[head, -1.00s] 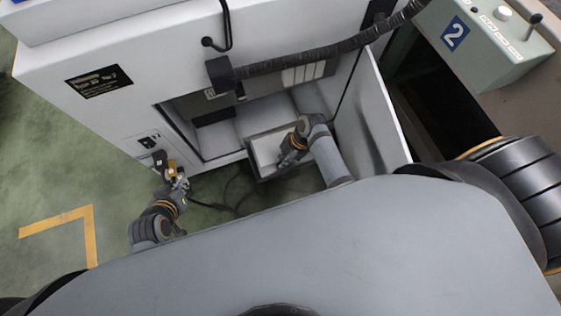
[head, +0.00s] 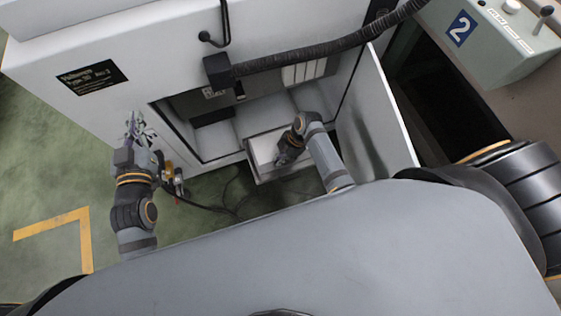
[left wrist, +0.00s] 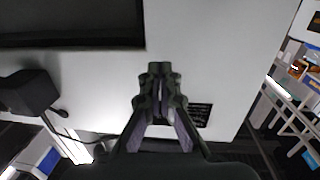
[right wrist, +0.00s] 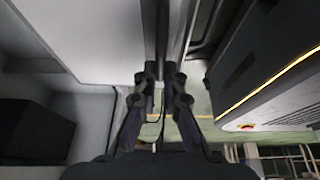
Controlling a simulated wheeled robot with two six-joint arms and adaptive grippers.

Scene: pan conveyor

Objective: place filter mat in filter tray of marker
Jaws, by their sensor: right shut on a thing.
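The marker is a white cabinet (head: 45,62) with a black label plate (head: 92,77); the plate also shows in the left wrist view (left wrist: 197,115). The pale filter tray (head: 258,177) sits at the bottom of its open bay. My right gripper (head: 284,158) is at the tray and appears shut on its thin edge, which runs between the fingers (right wrist: 162,74) in the right wrist view. My left gripper (head: 134,122) is raised before the cabinet front, left of the bay; its fingers (left wrist: 160,72) look shut and empty. I cannot make out a separate filter mat.
A yellow and red fitting (head: 173,177) is low on the cabinet's left corner, close to my left arm. An open door (head: 375,125) bounds the bay's right side. A black hose (head: 310,53) crosses above. Dark cables (head: 228,200) lie on the floor.

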